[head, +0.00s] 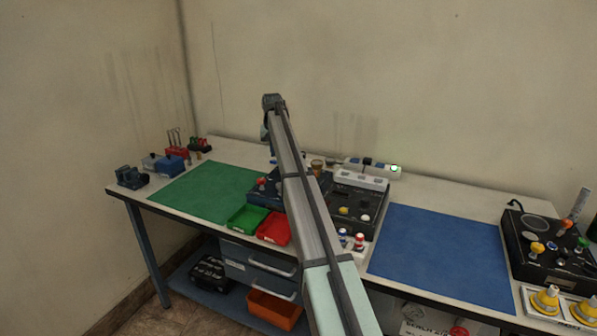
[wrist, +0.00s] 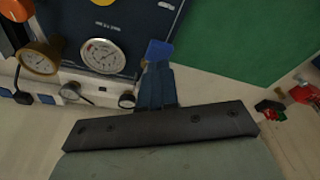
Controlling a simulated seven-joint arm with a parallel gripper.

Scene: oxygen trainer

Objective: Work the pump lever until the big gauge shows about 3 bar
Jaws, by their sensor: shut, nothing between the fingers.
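In the wrist view, a large white-faced gauge (wrist: 103,55) sits on the dark blue panel (wrist: 140,22). Its needle is too small to read. My gripper (wrist: 157,68) is shut and empty beside the gauge, at the panel's edge near the green mat. A bright blue piece (wrist: 158,50) shows at the fingertips; I cannot tell whether it belongs to my fingers or to a lever. I cannot make out the pump lever for certain. In the head view, my arm crosses in front of the dark panel (head: 262,192) and hides part of it; my fingertips are not clear there.
A brass gauge (wrist: 38,60) and small gauges stand beside the panel. The green mat (head: 210,190) and blue mat (head: 435,250) are bare. Green (head: 247,218) and red (head: 273,228) trays lie at the bench front. A black console (head: 345,205) stands right of my arm.

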